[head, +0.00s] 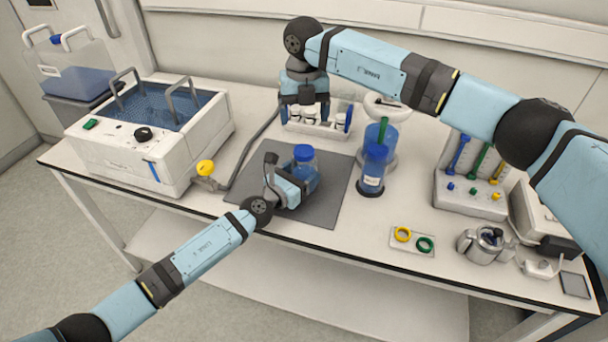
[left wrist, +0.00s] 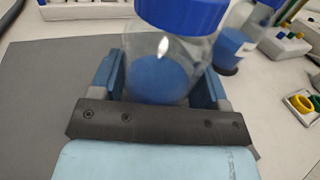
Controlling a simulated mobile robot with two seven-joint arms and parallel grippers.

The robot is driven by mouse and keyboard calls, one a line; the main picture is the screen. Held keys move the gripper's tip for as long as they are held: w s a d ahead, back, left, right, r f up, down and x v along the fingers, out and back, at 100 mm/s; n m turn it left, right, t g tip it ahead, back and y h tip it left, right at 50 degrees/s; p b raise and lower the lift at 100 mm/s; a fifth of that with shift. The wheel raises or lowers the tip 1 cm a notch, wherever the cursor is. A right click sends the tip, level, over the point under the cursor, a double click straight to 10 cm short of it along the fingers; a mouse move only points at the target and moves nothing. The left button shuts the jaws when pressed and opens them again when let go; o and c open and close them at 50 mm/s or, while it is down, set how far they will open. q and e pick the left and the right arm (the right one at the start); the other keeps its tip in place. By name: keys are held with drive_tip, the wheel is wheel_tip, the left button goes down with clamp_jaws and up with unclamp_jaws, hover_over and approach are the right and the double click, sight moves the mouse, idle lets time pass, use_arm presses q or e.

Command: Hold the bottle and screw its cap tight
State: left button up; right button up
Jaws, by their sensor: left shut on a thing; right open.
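A clear bottle (head: 307,178) with blue contents stands upright over the grey mat, with a blue cap (head: 303,152) on its mouth. How tight the cap sits cannot be seen. My left gripper (head: 292,184) is shut on the bottle's body from the front. In the left wrist view the bottle (left wrist: 160,75) is between the two fingers and the cap (left wrist: 183,12) is cut off by the top edge.
A rack (head: 335,132) with white-capped vials stands behind the grey mat (head: 335,205). A plate with rings (head: 412,241) lies front right.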

wheel_tip(320, 180, up, 2)
drive_tip(key=shift+r, duration=0.15)
use_arm(q)
drive_tip(key=o, duration=1.8)
drive_tip(key=p+v, duration=0.1)
drive_tip(key=v, duration=1.2)
drive_tip(key=shift+s+a, duration=0.25)
drive_tip(key=shift+s, duration=0.05)
use_arm(e)
drive_tip(key=shift+r, duration=0.65)
